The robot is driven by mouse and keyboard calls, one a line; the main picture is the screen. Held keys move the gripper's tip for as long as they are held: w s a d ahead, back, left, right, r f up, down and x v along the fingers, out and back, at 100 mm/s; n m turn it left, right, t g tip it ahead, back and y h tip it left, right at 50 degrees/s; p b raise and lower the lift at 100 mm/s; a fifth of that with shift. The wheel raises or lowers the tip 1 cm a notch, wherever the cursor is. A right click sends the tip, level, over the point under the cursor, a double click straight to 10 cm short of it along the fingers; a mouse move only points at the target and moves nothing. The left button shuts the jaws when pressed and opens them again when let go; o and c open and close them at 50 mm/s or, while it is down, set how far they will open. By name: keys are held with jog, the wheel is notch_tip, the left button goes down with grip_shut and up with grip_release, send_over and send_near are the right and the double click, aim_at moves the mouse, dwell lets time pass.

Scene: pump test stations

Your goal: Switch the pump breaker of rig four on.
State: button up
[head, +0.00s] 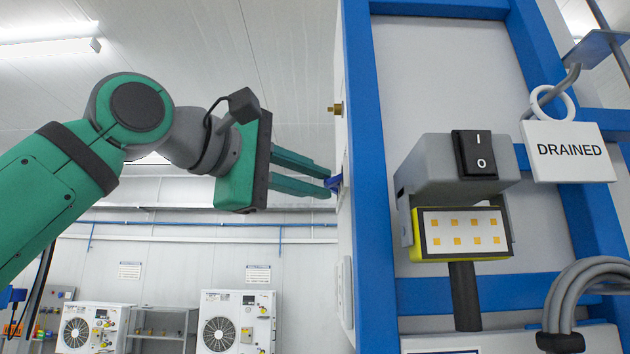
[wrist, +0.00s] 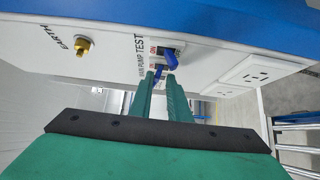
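In the wrist view, a white panel face carries a column of breakers lettered MAIN, PUMP and TEST. A blue lever (wrist: 171,57) stands out beside the TEST lettering, next to a red ON mark. More blue, seemingly a second lever (wrist: 158,77), shows between my fingertips, near the PUMP lettering. My gripper (wrist: 161,76) reaches to the breakers with its two green fingers a narrow gap apart. Whether they press on the lever is unclear, and they hide the lower breakers. In the head view, my gripper (head: 329,183) is at the panel's left side, where a blue piece (head: 334,183) shows.
A brass EARTH stud (wrist: 83,45) and white sockets (wrist: 243,68) flank the breakers. In the head view, a rocker switch (head: 475,154) sits above a lamp (head: 462,233) on the blue frame. A DRAINED tag (head: 567,151) hangs at right. Other pump units (head: 237,320) stand behind.

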jog(key=v, duration=1.1)
jog(key=shift+d, duration=0.1)
dwell(0.4)
